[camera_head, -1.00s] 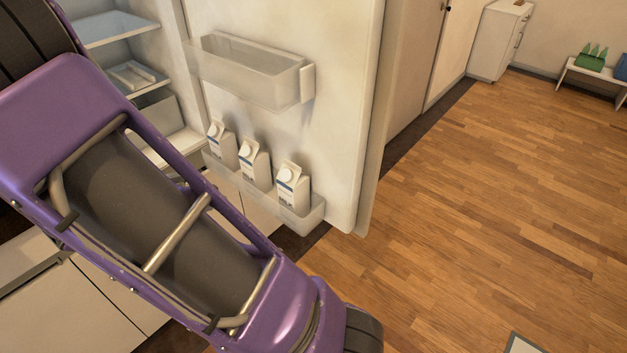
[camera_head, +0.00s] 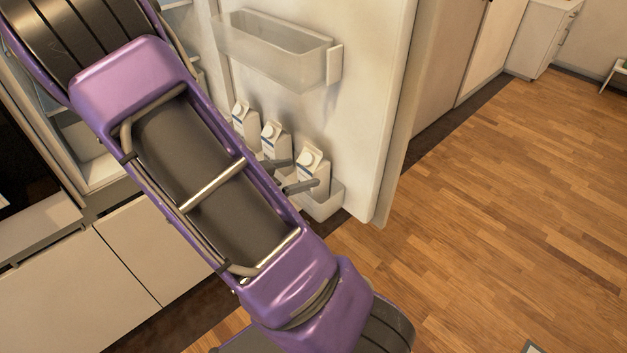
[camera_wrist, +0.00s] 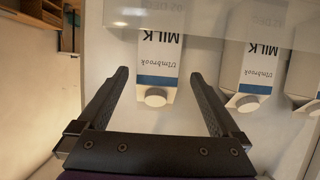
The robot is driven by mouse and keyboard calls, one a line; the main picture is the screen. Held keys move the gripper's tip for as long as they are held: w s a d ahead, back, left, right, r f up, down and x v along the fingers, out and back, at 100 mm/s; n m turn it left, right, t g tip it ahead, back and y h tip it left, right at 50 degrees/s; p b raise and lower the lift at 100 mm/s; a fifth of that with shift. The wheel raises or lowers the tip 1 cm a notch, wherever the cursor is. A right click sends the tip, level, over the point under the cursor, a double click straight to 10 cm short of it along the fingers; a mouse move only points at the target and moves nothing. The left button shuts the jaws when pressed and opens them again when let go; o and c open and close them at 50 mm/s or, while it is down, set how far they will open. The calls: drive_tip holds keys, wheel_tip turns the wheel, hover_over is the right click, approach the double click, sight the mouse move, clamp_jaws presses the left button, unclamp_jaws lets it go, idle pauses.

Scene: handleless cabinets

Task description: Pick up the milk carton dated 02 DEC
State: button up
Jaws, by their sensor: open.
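Three white milk cartons with blue bands stand in the lower fridge door bin (camera_head: 322,208): left (camera_head: 244,123), middle (camera_head: 275,141) and right (camera_head: 313,165). In the wrist view they appear upside down. My gripper (camera_wrist: 160,75) is open and empty, its fingers on either side of the left carton there (camera_wrist: 158,52), cap towards me. This matches the right carton in the head view. The other cartons (camera_wrist: 250,60) stand to the right in the wrist view.
An empty clear bin (camera_head: 275,55) is fixed higher on the open fridge door (camera_head: 375,100). Closed pale cabinets (camera_head: 150,250) stand at the lower left. The wooden floor (camera_head: 500,200) is clear on the right.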

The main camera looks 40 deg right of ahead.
drive_tip(key=b+x, duration=0.1)
drive_tip(key=x, duration=0.4)
drive_tip(key=shift+s+d+f, duration=0.1)
drive_tip(key=shift+s+d, duration=0.05)
drive_tip(key=shift+d, duration=0.2)
clamp_jaws()
